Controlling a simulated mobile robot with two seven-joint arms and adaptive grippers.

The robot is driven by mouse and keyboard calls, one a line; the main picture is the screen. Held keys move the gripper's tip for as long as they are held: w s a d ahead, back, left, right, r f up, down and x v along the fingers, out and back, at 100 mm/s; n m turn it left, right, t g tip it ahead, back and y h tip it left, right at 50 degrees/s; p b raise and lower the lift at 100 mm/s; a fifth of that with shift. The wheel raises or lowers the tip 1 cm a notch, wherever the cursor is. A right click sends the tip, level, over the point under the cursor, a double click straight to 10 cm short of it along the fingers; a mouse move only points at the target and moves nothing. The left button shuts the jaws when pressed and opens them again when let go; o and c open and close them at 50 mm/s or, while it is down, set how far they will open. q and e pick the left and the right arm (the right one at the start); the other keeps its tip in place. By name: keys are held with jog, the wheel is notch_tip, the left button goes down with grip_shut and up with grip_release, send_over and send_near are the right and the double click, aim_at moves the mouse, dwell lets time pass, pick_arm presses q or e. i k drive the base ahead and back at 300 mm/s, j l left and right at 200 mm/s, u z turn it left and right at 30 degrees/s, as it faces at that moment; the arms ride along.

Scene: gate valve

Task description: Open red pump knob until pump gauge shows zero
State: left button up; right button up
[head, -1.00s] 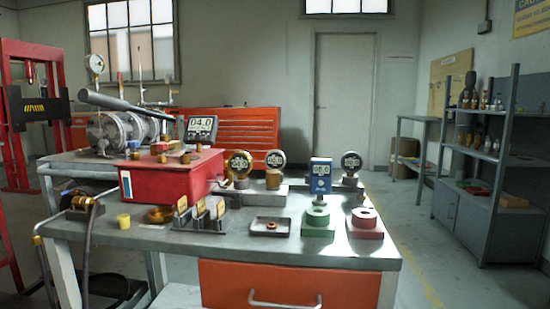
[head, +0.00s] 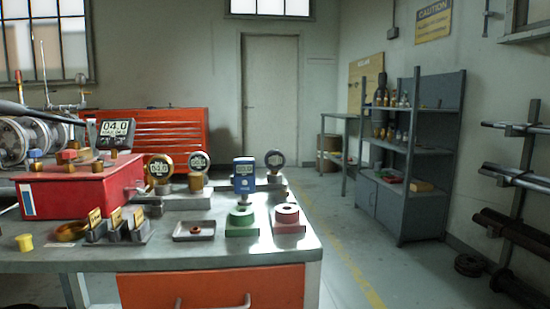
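A dark digital gauge (head: 115,130) with a large readout of about 04.0 stands behind the red box at the left. The grey metal pump body (head: 15,138) is cut off by the left edge. A small red knob-like part (head: 68,156) shows by the top of the red box (head: 75,190); I cannot tell whether it is the pump knob. Neither of my grippers is in view.
The workbench (head: 200,256) fills the lower left. On it are a blue gauge (head: 244,174), a green ring block (head: 241,219), a pink ring block (head: 288,217) and a small tray (head: 194,231). A grey shelf (head: 425,160) stands right; the floor between is clear.

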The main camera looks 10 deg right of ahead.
aim_at(67, 155)
jog(key=u, duration=0.85)
